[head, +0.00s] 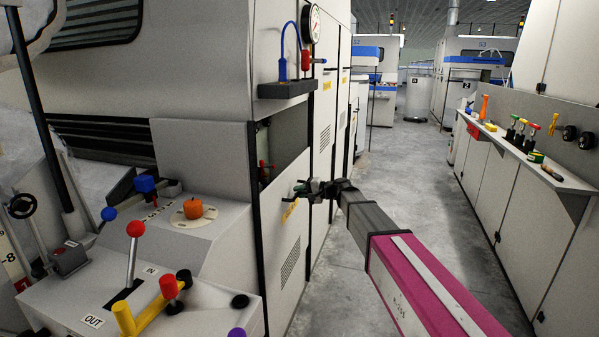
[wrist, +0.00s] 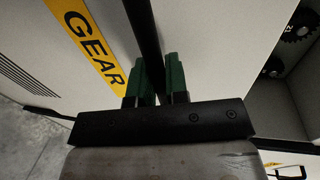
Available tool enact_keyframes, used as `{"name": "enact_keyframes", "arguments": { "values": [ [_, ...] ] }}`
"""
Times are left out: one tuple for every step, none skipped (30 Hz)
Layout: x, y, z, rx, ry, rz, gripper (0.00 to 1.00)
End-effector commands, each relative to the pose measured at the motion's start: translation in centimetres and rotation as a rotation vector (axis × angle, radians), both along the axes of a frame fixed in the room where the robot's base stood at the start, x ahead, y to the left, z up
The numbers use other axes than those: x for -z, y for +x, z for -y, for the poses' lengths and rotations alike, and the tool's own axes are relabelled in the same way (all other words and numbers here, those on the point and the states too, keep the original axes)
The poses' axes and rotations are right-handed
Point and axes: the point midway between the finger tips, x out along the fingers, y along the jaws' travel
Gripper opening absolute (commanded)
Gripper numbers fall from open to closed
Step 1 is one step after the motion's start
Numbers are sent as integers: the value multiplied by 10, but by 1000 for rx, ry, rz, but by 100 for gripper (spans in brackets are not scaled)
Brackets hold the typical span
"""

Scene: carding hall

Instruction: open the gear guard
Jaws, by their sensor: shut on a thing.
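The gear guard is a pale grey panel (head: 285,240) on the side of the machine at the centre of the head view. It has a slotted vent and a yellow label; in the wrist view the label (wrist: 88,42) reads "GEAR". My gripper (head: 312,188) is at the panel's upper part. In the wrist view, its green fingers (wrist: 160,82) are shut on a dark bar (wrist: 149,35) beside the label. The fingers cover part of the bar. Dark toothed gears (wrist: 298,27) show in a recess right of the bar. I cannot tell how far the guard stands open.
A control desk (head: 120,300) with coloured knobs and levers stands at the left. A small shelf (head: 287,88) with a gauge is above the guard. A tool ledge (head: 530,160) runs along the right wall. The grey aisle floor (head: 385,170) between is clear.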

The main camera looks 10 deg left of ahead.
Motion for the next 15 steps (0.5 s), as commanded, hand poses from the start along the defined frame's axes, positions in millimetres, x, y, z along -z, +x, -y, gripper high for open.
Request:
{"name": "enact_keyframes", "arguments": {
  "values": [
    [20,0,1,-1,-4,-5,0],
    [29,0,0,-1,-4,-5,0],
    [42,0,0,0,-4,-3,0],
    [52,0,0,0,-5,-4,0],
    [60,0,0,0,-5,-4,0],
    [73,0,0,0,-4,-4,0],
    [83,1,0,0,-4,-3,0],
    [92,1,0,0,-4,-3,0],
    [105,1,0,0,-5,-4,0],
    [114,1,0,0,-5,-4,0],
    [124,1,0,0,-4,-3,0],
    [136,1,0,0,-4,-3,0],
    [144,1,0,0,-4,-3,0],
    [154,1,0,-1,-4,-4,0],
    [165,1,0,-1,-4,-4,0]
  ]
}}
